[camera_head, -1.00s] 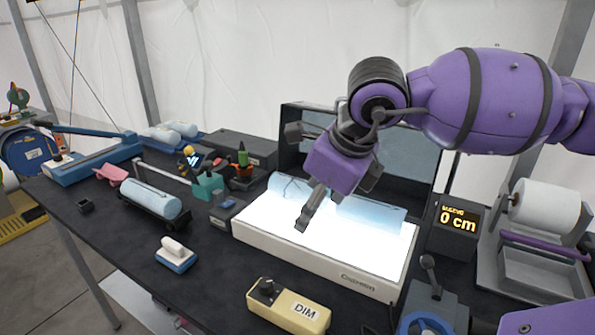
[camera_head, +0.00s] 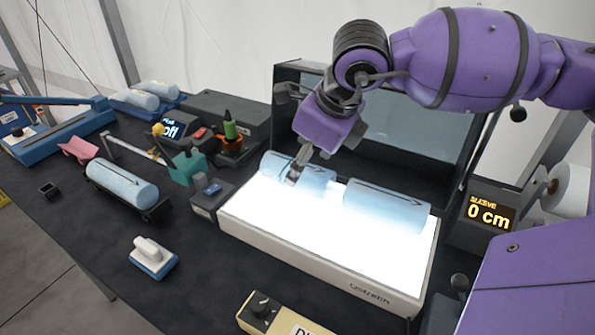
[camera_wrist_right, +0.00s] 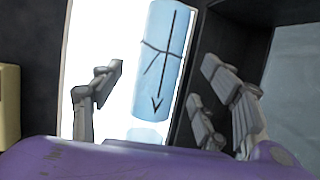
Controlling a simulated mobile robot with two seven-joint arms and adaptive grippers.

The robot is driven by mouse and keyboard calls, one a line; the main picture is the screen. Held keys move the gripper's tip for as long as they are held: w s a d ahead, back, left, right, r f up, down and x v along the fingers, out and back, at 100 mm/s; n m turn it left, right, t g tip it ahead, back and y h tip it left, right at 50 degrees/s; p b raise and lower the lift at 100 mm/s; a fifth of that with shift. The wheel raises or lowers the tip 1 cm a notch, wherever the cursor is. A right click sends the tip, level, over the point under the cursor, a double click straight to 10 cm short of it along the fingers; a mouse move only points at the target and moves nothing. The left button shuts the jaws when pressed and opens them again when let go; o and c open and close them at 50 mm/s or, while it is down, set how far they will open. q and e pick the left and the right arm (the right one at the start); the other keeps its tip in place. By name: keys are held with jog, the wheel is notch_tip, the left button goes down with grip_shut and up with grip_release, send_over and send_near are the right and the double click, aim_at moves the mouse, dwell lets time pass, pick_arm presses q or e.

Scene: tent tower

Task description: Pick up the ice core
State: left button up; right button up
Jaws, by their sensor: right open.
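Two pale blue ice cores lie on a glowing white light table (camera_head: 315,258). The left core (camera_head: 272,167) is partly hidden by my right gripper (camera_head: 297,172), and the right core (camera_head: 388,207) lies clear of it with a gap between them. My left gripper is not in view.
A dark raised panel (camera_head: 405,135) stands behind the light table. Another core (camera_head: 120,183) rests in a black cradle at left. More cores (camera_head: 138,98) lie at the back left. A white-handled block (camera_head: 152,258) sits in front.

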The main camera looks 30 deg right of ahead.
jog(key=x, duration=0.3)
jog(key=shift+f, duration=0.45)
jog(key=shift+r, duration=0.1)
jog(key=c, duration=1.6)
jog(key=shift+w, duration=0.1)
